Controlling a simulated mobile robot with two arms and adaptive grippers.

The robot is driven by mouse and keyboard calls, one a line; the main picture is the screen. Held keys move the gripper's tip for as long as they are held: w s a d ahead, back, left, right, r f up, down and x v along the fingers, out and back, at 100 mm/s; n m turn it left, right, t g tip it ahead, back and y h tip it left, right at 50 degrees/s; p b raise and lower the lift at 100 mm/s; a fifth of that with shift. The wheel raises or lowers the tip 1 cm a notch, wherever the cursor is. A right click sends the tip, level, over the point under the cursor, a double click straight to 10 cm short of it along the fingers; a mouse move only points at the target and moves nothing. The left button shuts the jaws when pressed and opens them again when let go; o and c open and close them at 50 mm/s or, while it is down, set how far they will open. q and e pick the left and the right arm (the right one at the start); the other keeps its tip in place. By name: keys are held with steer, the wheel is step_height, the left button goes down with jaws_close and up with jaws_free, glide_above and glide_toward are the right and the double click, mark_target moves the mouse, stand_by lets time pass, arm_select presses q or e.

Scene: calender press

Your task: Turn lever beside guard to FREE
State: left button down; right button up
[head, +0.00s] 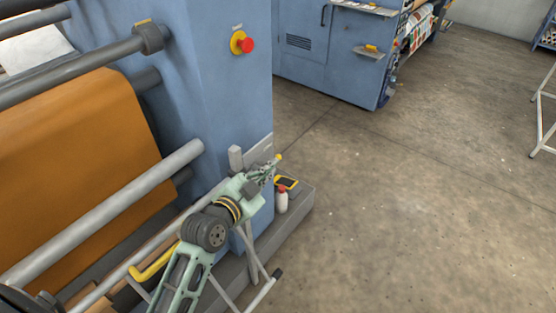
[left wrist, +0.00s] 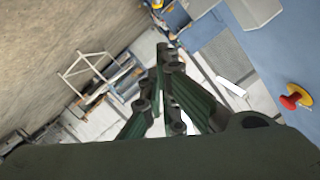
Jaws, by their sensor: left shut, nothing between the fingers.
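A grey plate (head: 260,148) on the right side of the blue press column shows just behind my left gripper (head: 271,168). A small yellow tip (head: 279,157) sticks out at the plate's lower right, close to the fingertips. It may be the lever's end, but the gripper hides most of this spot and I cannot tell the lever's position or any marking. My left gripper is shut and empty; I cannot tell whether it touches anything. In the left wrist view its fingers (left wrist: 163,58) are together. I cannot clearly make out the guard. My right gripper is not in view.
A red stop button (head: 246,45) sits on the blue column (head: 215,110). Grey rollers (head: 110,210) and an orange sheet (head: 80,150) are at left. A red-capped white bottle (head: 281,200) and a yellow-black device (head: 287,182) stand on the grey ledge (head: 295,213).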

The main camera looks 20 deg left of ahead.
arm_select(q)
steer(key=w+f, duration=0.5)
steer(key=w, duration=0.5)
steer(key=shift+f+p, duration=0.15)
steer(key=shift+p, duration=0.25)
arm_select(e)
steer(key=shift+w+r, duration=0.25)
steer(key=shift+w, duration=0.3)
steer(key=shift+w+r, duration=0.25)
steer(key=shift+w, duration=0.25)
arm_select(q)
steer(key=shift+a, duration=0.1)
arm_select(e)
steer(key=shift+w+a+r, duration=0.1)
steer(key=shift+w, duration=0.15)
